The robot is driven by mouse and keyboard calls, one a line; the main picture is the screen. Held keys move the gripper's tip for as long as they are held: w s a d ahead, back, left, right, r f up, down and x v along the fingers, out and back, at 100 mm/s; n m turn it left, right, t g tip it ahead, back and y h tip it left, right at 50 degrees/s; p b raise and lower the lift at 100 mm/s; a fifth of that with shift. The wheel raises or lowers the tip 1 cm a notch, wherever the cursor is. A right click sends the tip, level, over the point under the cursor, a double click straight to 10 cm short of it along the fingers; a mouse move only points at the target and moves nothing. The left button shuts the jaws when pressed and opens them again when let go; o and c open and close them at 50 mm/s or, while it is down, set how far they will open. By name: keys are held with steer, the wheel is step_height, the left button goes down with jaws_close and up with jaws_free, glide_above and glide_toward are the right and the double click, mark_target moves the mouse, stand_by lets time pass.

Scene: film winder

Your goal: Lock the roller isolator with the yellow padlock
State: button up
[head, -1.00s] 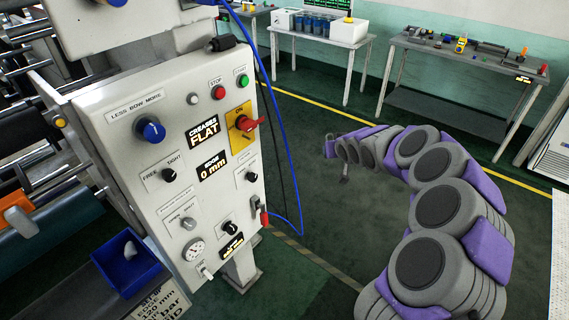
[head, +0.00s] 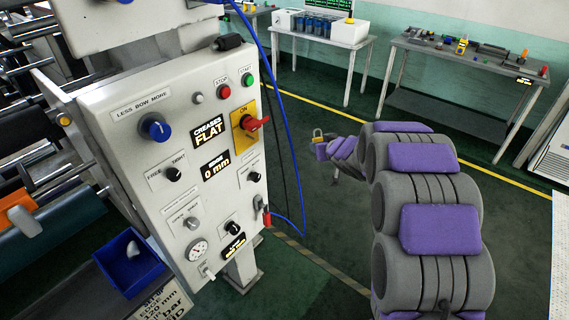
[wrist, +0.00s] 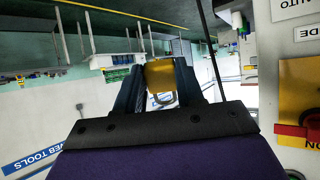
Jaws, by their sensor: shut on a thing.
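The yellow padlock (wrist: 160,74) is held between the two dark fingers of my gripper (wrist: 158,85) in the wrist view, its metal shackle sticking out. In the head view the padlock (head: 318,135) shows small at the end of my arm, above my gripper (head: 321,147). The roller isolator (head: 241,136) is a yellow plate with a red handle (head: 256,123) on the panel's right side, with ON above the handle. My gripper is right of the isolator and apart from it. The isolator's plate (wrist: 300,88) shows at the right edge of the wrist view.
The white control panel (head: 142,185) carries knobs, buttons and a gauge. Blue and black cables (head: 284,115) hang along its right side, between panel and gripper. A blue bin (head: 152,272) is at lower left. Two tables stand at the back, and the green floor between is open.

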steer(key=shift+s+a+r+n+y, duration=0.6)
steer(key=shift+s+a+n+y, duration=2.9)
steer(key=shift+s+a+y, duration=1.95)
steer(key=p+x, duration=0.1)
steer(key=x, duration=0.6)
steer(key=shift+w+f+p, duration=0.2)
steer(key=shift+f+p, duration=0.05)
steer(key=shift+p, duration=0.1)
steer(key=shift+a, duration=0.2)
steer(key=shift+r+p, duration=0.15)
steer(key=shift+p, duration=0.6)
steer(key=shift+p+x, duration=0.35)
steer(key=shift+x, duration=1.1)
